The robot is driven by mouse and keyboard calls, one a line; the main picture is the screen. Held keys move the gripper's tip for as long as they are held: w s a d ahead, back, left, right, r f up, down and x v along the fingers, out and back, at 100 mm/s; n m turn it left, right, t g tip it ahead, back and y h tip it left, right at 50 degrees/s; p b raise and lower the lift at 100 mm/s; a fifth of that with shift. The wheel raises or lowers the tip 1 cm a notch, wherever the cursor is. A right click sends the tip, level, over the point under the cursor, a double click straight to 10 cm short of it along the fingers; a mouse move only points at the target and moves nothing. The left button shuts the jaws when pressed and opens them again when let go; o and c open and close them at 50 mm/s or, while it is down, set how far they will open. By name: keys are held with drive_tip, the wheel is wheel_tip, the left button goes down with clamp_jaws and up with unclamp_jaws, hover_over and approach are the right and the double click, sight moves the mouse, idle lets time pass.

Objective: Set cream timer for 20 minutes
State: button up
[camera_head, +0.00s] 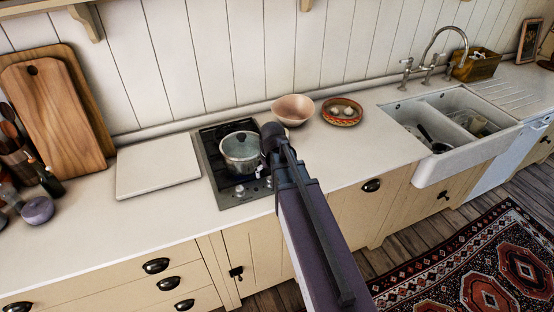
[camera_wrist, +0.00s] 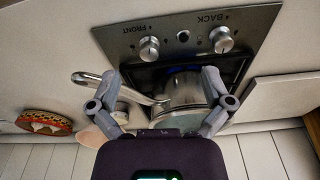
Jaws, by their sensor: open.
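I cannot make out a cream timer in either view. My gripper (camera_wrist: 161,78) shows in the wrist view with its two fingers spread wide apart and nothing held between them. The lidded metal pot (camera_wrist: 183,90) shows beyond the fingers, on the hob. In the head view my arm reaches over the counter to the right side of the hob (camera_head: 228,198), and my fingers cannot be made out there. The pot (camera_head: 240,158) stands on the hob just left of my arm's end. Two hob knobs (camera_wrist: 149,48) (camera_wrist: 222,40) show in the wrist view, labelled FRONT and BACK.
A pink bowl (camera_head: 293,110) and a patterned dish (camera_head: 342,112) stand right of the hob. A white board (camera_head: 158,167) lies left of it. Wooden boards (camera_head: 62,110) lean at the wall. The sink (camera_head: 451,130) is at right. Counter between dish and sink is clear.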

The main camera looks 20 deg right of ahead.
drive_tip(key=s+a+f+g+b, duration=0.1)
drive_tip(key=s+a+f+b, duration=0.5)
drive_tip(key=s+f+b, duration=0.3)
drive_tip(key=shift+s+a+f+n+g, duration=0.3)
drive_tip(key=shift+s+a+f+n, duration=0.1)
drive_tip(key=shift+s, duration=0.35)
drive_tip(key=shift+d, duration=0.1)
drive_tip(key=c, duration=0.6)
drive_tip(key=shift+d+r, duration=0.1)
